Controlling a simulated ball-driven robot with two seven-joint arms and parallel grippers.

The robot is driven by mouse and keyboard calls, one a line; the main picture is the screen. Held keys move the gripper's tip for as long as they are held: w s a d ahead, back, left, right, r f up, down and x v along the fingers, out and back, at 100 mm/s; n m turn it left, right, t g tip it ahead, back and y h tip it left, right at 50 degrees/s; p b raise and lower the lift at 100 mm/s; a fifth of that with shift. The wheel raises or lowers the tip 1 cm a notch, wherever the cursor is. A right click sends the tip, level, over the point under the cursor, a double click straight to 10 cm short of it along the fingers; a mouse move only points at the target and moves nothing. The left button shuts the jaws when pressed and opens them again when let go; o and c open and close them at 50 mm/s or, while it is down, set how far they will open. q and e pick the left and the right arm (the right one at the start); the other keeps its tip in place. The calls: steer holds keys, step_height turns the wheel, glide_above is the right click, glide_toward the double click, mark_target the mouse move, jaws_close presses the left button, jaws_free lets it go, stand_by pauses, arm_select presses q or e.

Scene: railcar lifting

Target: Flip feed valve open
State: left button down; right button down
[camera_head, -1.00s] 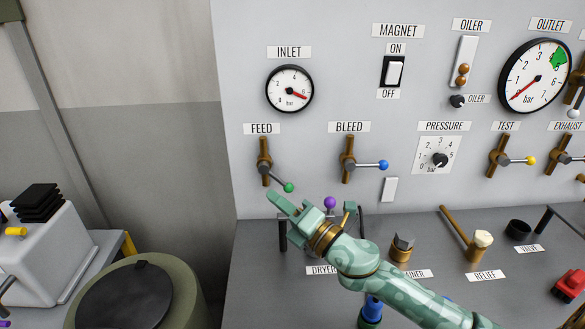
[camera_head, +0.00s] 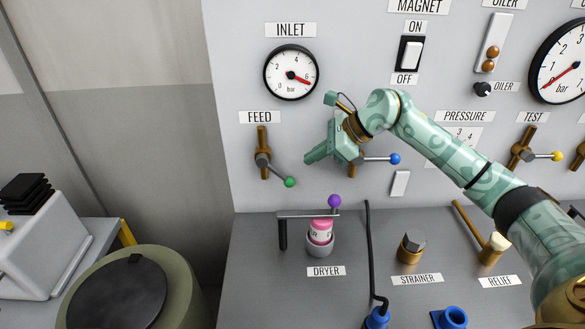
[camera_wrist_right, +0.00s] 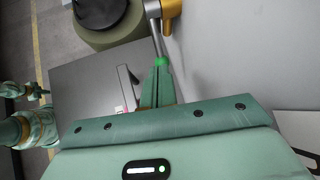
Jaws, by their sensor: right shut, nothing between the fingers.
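The feed valve (camera_head: 263,160) is a brass fitting on the grey panel under the FEED label. Its short metal lever slants down and right to a green knob (camera_head: 289,182). My right gripper (camera_head: 309,160) is shut and empty, just right of the lever and slightly above the knob. In the right wrist view the green knob (camera_wrist_right: 162,61) shows just beyond the shut fingertips (camera_wrist_right: 161,68); I cannot tell whether they touch. The brass valve body (camera_wrist_right: 171,12) is at the top there. Green parts of my left arm show at that view's left edge; its jaws are unclear.
The bleed valve's blue knob (camera_head: 394,159) is close to the right hand, which partly hides that valve. Below are the dryer (camera_head: 319,240) with a purple-knobbed bar, and a strainer (camera_head: 411,248). The inlet gauge (camera_head: 291,72) is above. The panel left of the feed valve is clear.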

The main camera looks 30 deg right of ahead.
mark_target(290, 179)
steer(key=x, duration=0.7)
steer(key=shift+a+f, duration=0.1)
steer(key=shift+a+f+y+b, duration=0.1)
steer(key=shift+f+y+b, duration=0.5)
steer(key=shift+b, duration=0.45)
steer(key=shift+w+a+f+t+b, duration=0.15)
steer(key=shift+f+t+b, duration=0.25)
steer(key=shift+b, duration=0.3)
steer(key=a+f+b, duration=0.1)
steer(key=b, duration=0.1)
steer(key=w+a+f+y+b, duration=0.1)
steer(key=b, duration=0.1)
steer(key=shift+w+a+f+t, duration=0.15)
steer(key=shift+a+f+t, duration=0.15)
steer(key=shift+a, duration=0.05)
steer(key=shift+r, duration=0.15)
